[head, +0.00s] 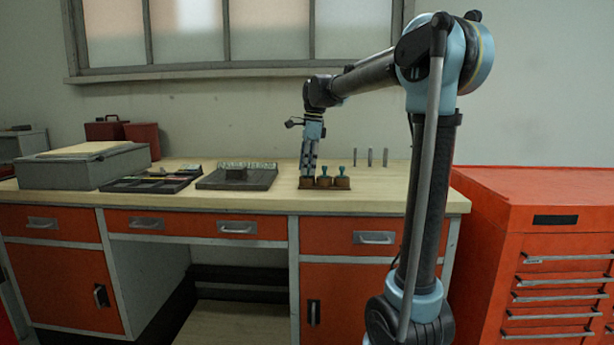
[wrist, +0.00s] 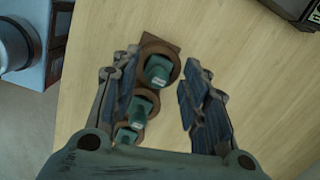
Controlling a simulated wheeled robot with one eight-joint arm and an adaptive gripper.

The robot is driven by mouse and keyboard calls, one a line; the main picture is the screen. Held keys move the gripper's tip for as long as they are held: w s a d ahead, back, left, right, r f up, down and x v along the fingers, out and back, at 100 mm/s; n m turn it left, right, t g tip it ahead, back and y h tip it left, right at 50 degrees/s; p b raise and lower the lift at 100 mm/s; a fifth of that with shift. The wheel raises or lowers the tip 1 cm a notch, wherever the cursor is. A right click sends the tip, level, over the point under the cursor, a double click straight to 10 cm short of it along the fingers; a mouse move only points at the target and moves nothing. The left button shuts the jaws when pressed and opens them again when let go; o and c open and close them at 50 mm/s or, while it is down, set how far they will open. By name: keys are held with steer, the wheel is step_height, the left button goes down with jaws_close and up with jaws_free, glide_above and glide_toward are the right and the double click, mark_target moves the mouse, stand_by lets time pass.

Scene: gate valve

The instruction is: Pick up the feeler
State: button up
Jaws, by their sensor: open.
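No object can be clearly told as the feeler. A wooden rack (head: 312,187) on the workbench holds three green-handled pieces in round brown seats. In the head view, the middle piece (head: 324,177) and right piece (head: 342,178) show; my gripper (head: 308,172) covers the left one. In the wrist view, the rack (wrist: 172,44) runs in a row with the top green piece (wrist: 158,70), the middle one (wrist: 138,108) and the lowest one (wrist: 126,136). My gripper (wrist: 160,68) is open, pointing down. The top piece shows between its fingers, nearer the left finger; contact cannot be told.
Several thin grey upright pins (head: 370,157) stand behind the rack. A dark grey block (head: 237,178) and a dark tray (head: 150,182) lie to the left, with a grey case (head: 80,170) beyond. The workbench top (head: 385,197) is clear at right.

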steer(key=shift+f, duration=0.35)
jaws_close()
